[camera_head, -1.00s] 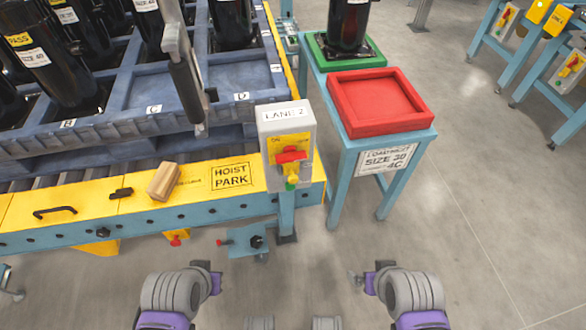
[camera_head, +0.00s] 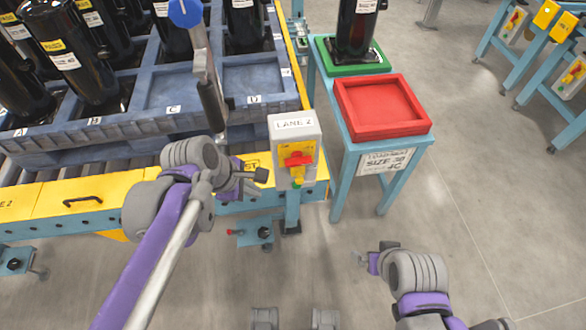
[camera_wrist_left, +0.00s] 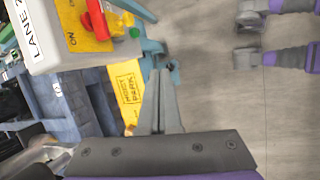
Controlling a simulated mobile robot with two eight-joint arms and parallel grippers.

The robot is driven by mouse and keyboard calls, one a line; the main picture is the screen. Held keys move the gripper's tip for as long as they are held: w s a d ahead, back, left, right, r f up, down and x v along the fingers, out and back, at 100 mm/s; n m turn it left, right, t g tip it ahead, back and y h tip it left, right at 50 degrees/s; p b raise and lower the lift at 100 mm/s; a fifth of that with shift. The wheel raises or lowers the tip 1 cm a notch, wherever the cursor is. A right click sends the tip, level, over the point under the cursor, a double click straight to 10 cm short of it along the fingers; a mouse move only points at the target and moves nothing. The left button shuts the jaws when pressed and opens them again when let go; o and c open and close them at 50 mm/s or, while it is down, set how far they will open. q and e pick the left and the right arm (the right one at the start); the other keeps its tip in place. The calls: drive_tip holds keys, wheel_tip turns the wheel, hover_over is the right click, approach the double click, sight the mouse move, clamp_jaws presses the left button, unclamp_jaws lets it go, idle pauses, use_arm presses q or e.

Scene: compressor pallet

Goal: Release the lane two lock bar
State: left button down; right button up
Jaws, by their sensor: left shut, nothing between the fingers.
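The LANE 2 box (camera_head: 296,128) is grey, with a yellow plate, a red switch handle (camera_head: 298,160) and small yellow and green parts below it. The box also shows at the upper left in the left wrist view (camera_wrist_left: 40,55). Below it is a low blue bracket (camera_head: 250,240) with a red-tipped pin and a black knob. I cannot tell which part is the lock bar. My left gripper (camera_head: 262,176) is shut and empty, just left of the box, apart from the switch. Its fingers (camera_wrist_left: 160,100) meet in the left wrist view. My right gripper (camera_head: 360,257) hangs over the floor; its jaw state is unclear.
A blue pallet (camera_head: 180,122) with black compressors lies on the roller conveyor behind the yellow rail (camera_head: 45,200). Right of the box, a blue stand carries red (camera_head: 430,128) and green trays.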

sight(298, 180)
use_arm(q)
drive_tip(key=w+d+r+n+h+p, duration=0.1)
drive_tip(key=w+d+r+n+p, duration=0.1)
drive_tip(key=w+d+r+n, duration=0.1)
wheel_tip(298, 180, up, 3)
drive_tip(key=w+n, duration=0.1)
drive_tip(key=n, duration=0.2)
drive_tip(key=shift+w+f+n+g, duration=0.2)
drive_tip(key=shift+w+n+g, duration=0.1)
drive_tip(key=shift+w, duration=0.05)
use_arm(e)
wheel_tip(298, 180, up, 3)
drive_tip(key=shift+w+r, duration=0.15)
use_arm(q)
drive_tip(key=b+x, duration=0.1)
drive_tip(key=x, duration=1.3)
drive_tip(key=shift+d, duration=0.15)
use_arm(e)
drive_tip(key=shift+f, duration=0.9)
drive_tip(key=shift+f, duration=0.1)
